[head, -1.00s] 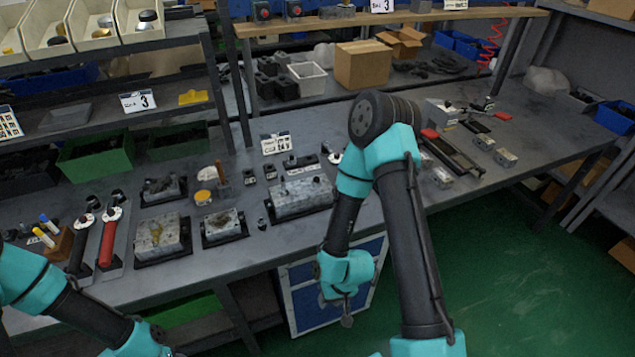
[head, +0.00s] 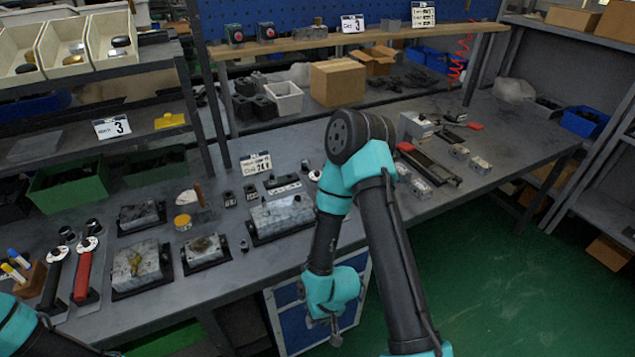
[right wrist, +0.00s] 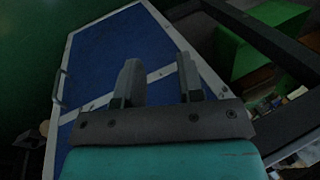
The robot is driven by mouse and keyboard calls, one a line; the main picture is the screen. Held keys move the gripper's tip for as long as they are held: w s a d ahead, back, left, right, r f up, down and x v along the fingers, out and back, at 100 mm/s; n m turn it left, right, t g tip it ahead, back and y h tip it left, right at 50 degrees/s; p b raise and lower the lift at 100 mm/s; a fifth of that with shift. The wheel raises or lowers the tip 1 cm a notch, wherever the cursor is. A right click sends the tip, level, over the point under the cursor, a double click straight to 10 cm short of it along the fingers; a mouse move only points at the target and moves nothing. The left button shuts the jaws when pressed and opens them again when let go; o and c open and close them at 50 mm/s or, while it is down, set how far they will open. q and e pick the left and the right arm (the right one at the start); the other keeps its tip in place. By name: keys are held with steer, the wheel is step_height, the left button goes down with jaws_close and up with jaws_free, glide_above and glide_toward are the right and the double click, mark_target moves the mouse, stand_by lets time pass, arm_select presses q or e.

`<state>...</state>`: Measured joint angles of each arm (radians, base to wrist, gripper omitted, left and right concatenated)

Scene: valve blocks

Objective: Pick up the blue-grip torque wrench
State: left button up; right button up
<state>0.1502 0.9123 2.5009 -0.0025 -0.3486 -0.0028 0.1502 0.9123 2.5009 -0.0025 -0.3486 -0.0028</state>
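Two long-handled wrenches lie on the left end of the bench in the head view. One has a red grip (head: 83,275); the other has a dark grip (head: 53,279) that looks black, and I cannot make out a clearly blue grip. My right gripper (head: 335,335) hangs in front of the bench edge, low and away from both wrenches. In the right wrist view its two fingers (right wrist: 158,85) are apart with nothing between them. My left arm shows only at the lower left corner; its gripper is out of view.
Metal valve blocks (head: 141,268) stand on dark trays right of the wrenches. A small wooden holder (head: 24,280) with pens stands left of them. A blue cabinet (head: 312,318) is below the bench. A bin shelf (head: 103,150) rises behind, left.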

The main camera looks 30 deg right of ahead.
steer(key=o, duration=0.5)
